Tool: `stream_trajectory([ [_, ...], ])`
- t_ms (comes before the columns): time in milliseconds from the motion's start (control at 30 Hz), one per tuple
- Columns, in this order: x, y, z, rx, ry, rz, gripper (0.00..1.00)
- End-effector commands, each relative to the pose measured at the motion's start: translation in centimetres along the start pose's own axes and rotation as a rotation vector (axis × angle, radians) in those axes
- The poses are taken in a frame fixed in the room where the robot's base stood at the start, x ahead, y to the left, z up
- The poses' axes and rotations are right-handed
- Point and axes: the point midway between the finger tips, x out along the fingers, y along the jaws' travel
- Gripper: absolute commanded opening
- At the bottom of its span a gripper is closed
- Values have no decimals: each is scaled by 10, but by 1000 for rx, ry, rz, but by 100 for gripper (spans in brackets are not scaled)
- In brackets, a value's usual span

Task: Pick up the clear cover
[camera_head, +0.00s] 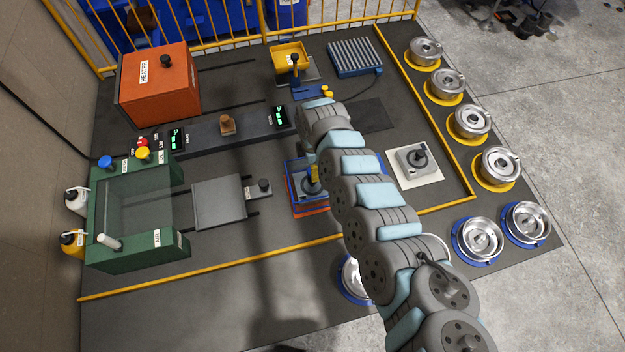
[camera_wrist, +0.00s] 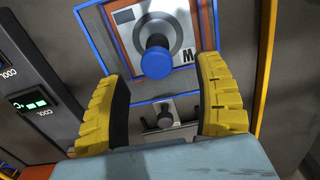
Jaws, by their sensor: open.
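A see-through panel (camera_head: 138,207) with a white handle (camera_head: 110,242) lies over the green box at the left in the head view. In the wrist view, a blue round knob (camera_wrist: 156,62) stands on a grey disc over a plate marked M, inside a blue frame (camera_wrist: 92,35). I cannot tell whether a clear sheet covers this plate. My gripper (camera_wrist: 165,98) is open and empty. Its two yellow fingers are spread, with the knob ahead of the gap between them. In the head view my arm hides most of the gripper.
A blue-and-orange stack (camera_head: 298,207) is partly behind my arm. A grey plate (camera_head: 219,201) lies left of it, and a white-based block (camera_head: 414,163) right. An orange heater (camera_head: 160,85) stands at the back left. Metal pots (camera_head: 470,122) line the right side.

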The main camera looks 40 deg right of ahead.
Motion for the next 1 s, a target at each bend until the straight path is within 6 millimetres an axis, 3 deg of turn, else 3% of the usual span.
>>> stream_trajectory([
  [400, 38, 3, 0, -1, -1, -1, 69],
  [800, 42, 4, 0, -1, 0, 0, 68],
  [1000, 42, 4, 0, 0, 0, 0, 11],
])
